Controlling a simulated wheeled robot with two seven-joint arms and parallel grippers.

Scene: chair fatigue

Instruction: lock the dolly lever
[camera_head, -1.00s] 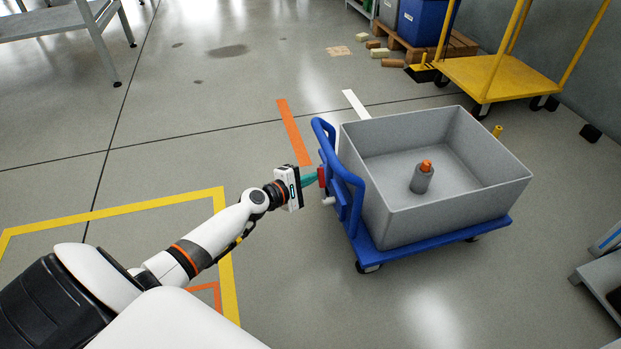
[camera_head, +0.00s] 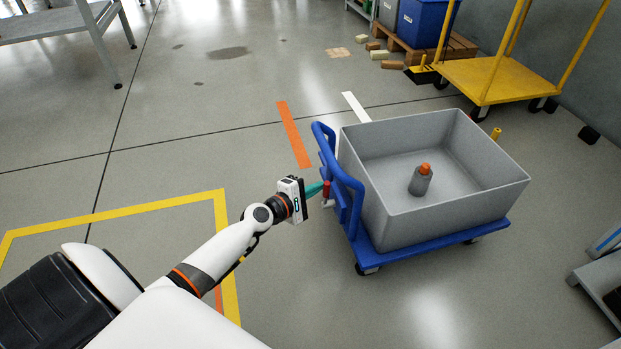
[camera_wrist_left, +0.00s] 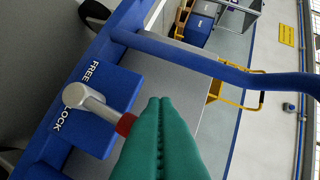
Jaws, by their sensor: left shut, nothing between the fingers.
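The blue dolly (camera_head: 430,238) stands right of centre in the head view with a grey bin on it. Its lever (camera_head: 326,190) has a red grip and a grey pivot, on the handle side facing me. In the left wrist view the lever (camera_wrist_left: 98,107) sits on a blue plate (camera_wrist_left: 115,85) marked FREE and LOCK. Its grip points toward my fingers, and I cannot tell which mark it is set to. My left gripper (camera_head: 322,187) is shut and empty, with teal fingertips (camera_wrist_left: 160,102) beside the red grip. Contact is unclear. My right gripper is out of view.
The grey bin (camera_head: 395,215) holds a grey bottle with an orange cap (camera_head: 421,180). The dolly's blue push handle (camera_head: 352,178) rises close to my left gripper. A yellow cart (camera_head: 495,80) stands at the back right. The floor left of the dolly is clear.

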